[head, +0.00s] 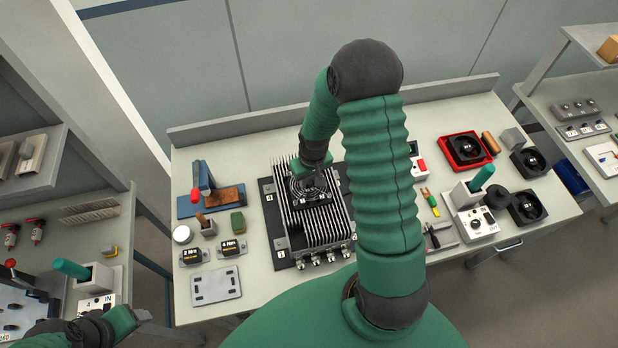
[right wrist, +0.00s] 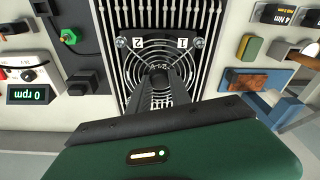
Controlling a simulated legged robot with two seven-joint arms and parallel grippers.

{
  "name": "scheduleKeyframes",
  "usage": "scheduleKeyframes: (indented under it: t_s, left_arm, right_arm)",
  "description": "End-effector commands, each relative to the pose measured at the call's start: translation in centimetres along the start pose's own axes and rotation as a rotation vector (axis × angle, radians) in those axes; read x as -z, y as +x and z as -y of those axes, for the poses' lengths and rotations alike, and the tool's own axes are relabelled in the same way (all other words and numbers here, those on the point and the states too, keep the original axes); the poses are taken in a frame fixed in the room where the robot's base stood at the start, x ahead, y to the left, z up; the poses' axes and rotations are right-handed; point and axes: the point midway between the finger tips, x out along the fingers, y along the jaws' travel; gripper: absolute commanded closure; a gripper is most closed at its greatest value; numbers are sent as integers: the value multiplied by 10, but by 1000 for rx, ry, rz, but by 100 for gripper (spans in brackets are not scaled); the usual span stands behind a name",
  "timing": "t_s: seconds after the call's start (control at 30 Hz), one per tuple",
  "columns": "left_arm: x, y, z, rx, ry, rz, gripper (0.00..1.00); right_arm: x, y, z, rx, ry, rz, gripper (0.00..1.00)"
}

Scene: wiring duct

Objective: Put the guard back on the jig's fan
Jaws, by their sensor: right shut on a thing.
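The jig is a finned metal block (head: 338,222) on a dark base in the middle of the bench. A round wire guard (head: 312,194) lies over the dark fan at the block's back half. In the right wrist view the guard (right wrist: 137,68) shows its rings, with plates marked 2 and 1 and a screw head at each upper corner. My right gripper (head: 303,176) is over the guard; its fingers (right wrist: 160,78) are shut on the guard's middle. I cannot tell whether the guard is fully seated; its near part is hidden. My left gripper (head: 140,316) is at the lower left, away from the jig.
Two boxes marked 2 Nm and 4 Nm (head: 232,248), a grey plate (head: 216,286) and a blue stand (head: 212,202) are left of the jig. A controller reading 0 rpm (right wrist: 30,94), a red tray (head: 486,157) and black fans (head: 526,207) are to its right in the head view.

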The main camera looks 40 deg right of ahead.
Motion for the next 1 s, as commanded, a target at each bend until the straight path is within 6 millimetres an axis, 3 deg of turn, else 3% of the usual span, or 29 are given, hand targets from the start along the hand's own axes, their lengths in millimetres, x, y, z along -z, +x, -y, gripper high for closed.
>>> scheduleKeyframes:
  t_s: [0.43, 1.0]
  left_arm:
    - [-2, 9, 0, 0, 0, 0, 36]
    - [0, -1, 0, 0, 0, 0, 36]
  right_arm:
    - [-2, 13, -1, 1, 1, 0, 100]
    - [0, 2, -1, 1, 1, 0, 100]
